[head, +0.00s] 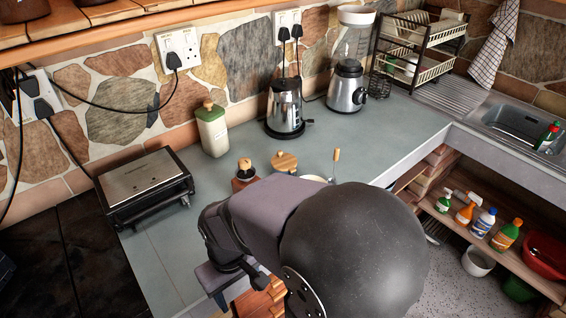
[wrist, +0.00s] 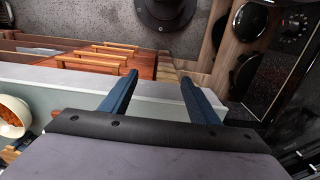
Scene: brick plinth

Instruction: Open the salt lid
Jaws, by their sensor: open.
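A round wooden lid with a knob (head: 285,161) sits on a low container on the grey counter in the head view. No label is readable, so I cannot tell for sure that it is the salt lid. A dark pepper-mill-like jar (head: 244,170) stands just left of it, and a pale canister with an olive lid (head: 212,130) stands behind. My gripper (wrist: 160,77) is open and empty in the wrist view, its two blue fingers apart over the counter's edge. It is not near the wooden lid. My arm hides part of the counter in the head view.
A black sandwich press (head: 145,185) stands at the left, a kettle (head: 285,108) and a blender (head: 347,85) at the back. The grey counter (head: 385,135) is clear at the right.

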